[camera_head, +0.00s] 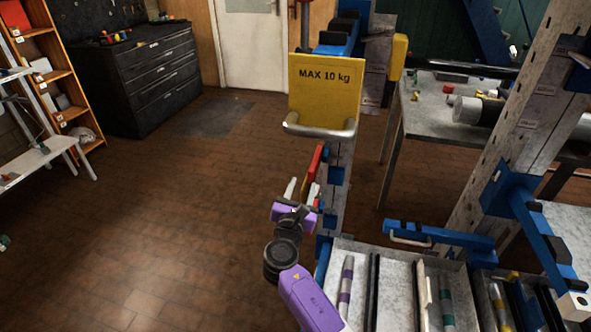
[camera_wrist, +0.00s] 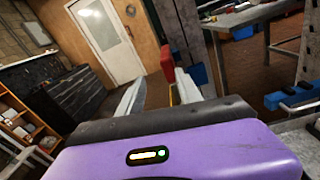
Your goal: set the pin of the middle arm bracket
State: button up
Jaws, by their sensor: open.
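My gripper (camera_head: 303,190) is open beside the left perforated mast (camera_head: 338,190), its pale fingers pointing up and away. A red part (camera_head: 316,163), with a yellow strip below it, stands just past the fingertips against blue fittings on this mast. In the wrist view the red part (camera_wrist: 167,62) shows between the two open fingers (camera_wrist: 160,95), nearer the right one. I cannot tell whether it is the pin or a part of the middle bracket. No finger is seen closed on it. The pin hole is not clearly visible.
A yellow "MAX 10 kg" plate (camera_head: 326,88) with a grey bar sits above my gripper. A blue arm with a handle (camera_head: 440,236) lies to the right, above trays of striped rods (camera_head: 400,262). A second mast (camera_head: 505,130) stands right. The floor at left is clear.

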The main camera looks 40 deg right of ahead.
aim_at(311, 176)
jog(key=shift+s+d+r+n+g+h, duration=0.2)
jog(key=shift+s+d+n+g+h, duration=0.1)
jog(key=shift+s+d+n+h, duration=0.15)
jog(key=shift+n, duration=0.25)
jog(key=shift+b+x, duration=0.4)
jog(key=shift+x, duration=3.45)
grip_shut()
